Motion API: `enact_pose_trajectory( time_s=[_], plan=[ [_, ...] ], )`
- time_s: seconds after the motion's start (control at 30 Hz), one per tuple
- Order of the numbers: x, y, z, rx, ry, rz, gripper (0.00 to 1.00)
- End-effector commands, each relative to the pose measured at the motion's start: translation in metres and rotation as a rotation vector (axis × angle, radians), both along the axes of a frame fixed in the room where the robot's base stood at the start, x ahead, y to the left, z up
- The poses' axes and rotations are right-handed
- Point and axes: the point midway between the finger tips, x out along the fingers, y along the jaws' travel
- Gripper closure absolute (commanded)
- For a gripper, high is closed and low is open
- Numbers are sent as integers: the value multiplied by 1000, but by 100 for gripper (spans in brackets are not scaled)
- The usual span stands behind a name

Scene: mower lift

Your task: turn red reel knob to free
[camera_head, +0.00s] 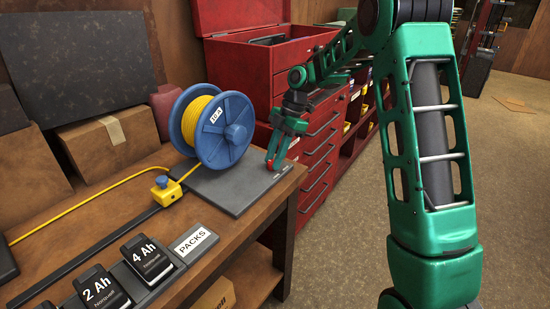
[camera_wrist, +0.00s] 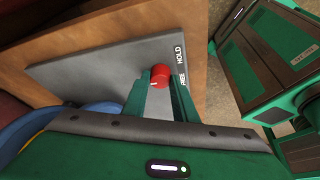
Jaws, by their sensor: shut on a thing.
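The red reel knob (camera_wrist: 161,74) sits on a grey plate (camera_wrist: 95,68) near the plate's edge. The words HOLD (camera_wrist: 180,55) and FREE (camera_wrist: 183,84) are printed beside it. A small white mark shows on the knob's lower left; which word it stands for I cannot tell. My gripper (camera_wrist: 160,84) is shut on the knob, one finger on each side. In the head view my gripper (camera_head: 274,160) reaches down at the plate's right end, and the knob is mostly hidden there. The blue reel (camera_head: 236,132) with yellow cord stands upright on the plate's far side.
The yellow cord runs left through a yellow block with a blue knob (camera_head: 164,189) on the wooden bench (camera_head: 110,225). Battery packs (camera_head: 147,261) stand at the front. A red tool cabinet (camera_head: 262,50) is close behind my gripper. Open floor lies to the right.

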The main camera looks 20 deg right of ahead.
Motion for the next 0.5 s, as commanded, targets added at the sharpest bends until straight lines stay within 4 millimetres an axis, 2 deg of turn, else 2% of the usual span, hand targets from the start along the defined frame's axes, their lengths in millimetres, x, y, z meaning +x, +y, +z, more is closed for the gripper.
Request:
enact_pose_trajectory(
  time_s=[0.03, 0.23, 0.27, 0.3, 0.33, 0.5],
  plan=[
    [6, -3, 3, -2, -16, -10, 97],
    [6, -2, 3, -2, -16, -10, 97],
    [6, -2, 3, -2, -16, -10, 70],
    [6, -2, 3, -2, -15, -9, 60],
    [5, -2, 2, -2, -14, -8, 56],
    [3, -1, 2, -1, -9, -5, 56]
  ],
)
